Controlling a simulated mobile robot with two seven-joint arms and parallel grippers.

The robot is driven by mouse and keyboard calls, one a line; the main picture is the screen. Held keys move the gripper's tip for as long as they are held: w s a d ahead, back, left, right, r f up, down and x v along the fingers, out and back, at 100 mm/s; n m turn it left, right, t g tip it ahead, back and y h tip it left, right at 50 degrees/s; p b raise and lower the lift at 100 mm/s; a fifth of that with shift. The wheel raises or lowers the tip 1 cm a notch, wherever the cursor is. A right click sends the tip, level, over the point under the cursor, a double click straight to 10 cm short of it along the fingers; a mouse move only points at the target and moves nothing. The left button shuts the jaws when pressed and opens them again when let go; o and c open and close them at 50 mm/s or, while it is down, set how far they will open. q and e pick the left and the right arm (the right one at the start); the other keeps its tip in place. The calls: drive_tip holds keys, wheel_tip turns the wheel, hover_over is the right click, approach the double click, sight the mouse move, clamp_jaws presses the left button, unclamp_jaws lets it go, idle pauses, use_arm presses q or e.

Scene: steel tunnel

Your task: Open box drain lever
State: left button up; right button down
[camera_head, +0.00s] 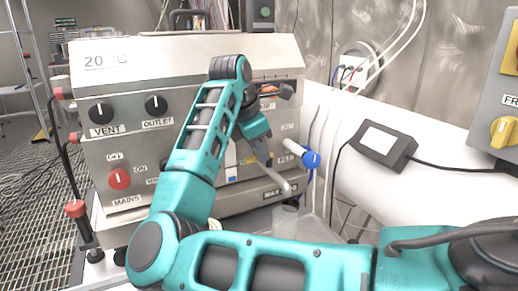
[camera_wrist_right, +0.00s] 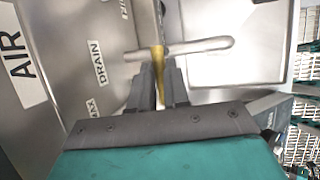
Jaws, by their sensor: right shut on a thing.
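The steel box (camera_head: 150,75) stands in the middle of the head view, with a slanted lid. Its drain lever (camera_wrist_right: 205,47) is a pale round bar beside the DRAIN label (camera_wrist_right: 95,62) in the wrist view, with a brass-coloured stem (camera_wrist_right: 157,58). In the head view the lever (camera_head: 281,181) slants down to the right, low on the box's front. My right gripper (camera_head: 266,160) reaches down to it. In the wrist view the gripper (camera_wrist_right: 160,72) is shut on the lever, its dark fingers either side of the stem. My left gripper is out of view.
A clear cup (camera_head: 285,220) stands below the lever. Black knobs (camera_head: 156,105) and a red knob (camera_head: 119,179) are on the box's left front. A black device (camera_head: 385,145) sits on the white duct at right.

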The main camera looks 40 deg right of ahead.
sight(268, 167)
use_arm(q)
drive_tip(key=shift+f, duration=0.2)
use_arm(e)
drive_tip(key=s+n+t+y+b, duration=0.1)
drive_tip(key=n+b, duration=0.2)
drive_tip(key=n, duration=0.1)
drive_tip(key=s+d+n+t+y+b, duration=0.1)
drive_tip(key=n+b, duration=0.2)
drive_tip(key=n, duration=0.2)
drive_tip(key=s+n+t+y+b, duration=0.1)
drive_tip(key=n+t+b, duration=0.1)
drive_tip(key=n+b, duration=0.1)
drive_tip(key=shift+d+f+n+y, duration=0.1)
drive_tip(key=shift+d+n+y, duration=0.25)
drive_tip(key=shift+n, duration=0.45)
drive_tip(key=shift+d+n+y+b, duration=0.2)
drive_tip(key=shift+n+y+b, duration=0.4)
drive_tip(key=shift+n, duration=0.5)
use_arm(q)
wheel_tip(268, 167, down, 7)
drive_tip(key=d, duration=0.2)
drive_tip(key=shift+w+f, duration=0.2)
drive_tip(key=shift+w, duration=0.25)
use_arm(e)
drive_tip(key=shift+s+d+n+y, duration=0.1)
drive_tip(key=shift+d+n+y, duration=0.2)
drive_tip(key=shift+n, duration=0.7)
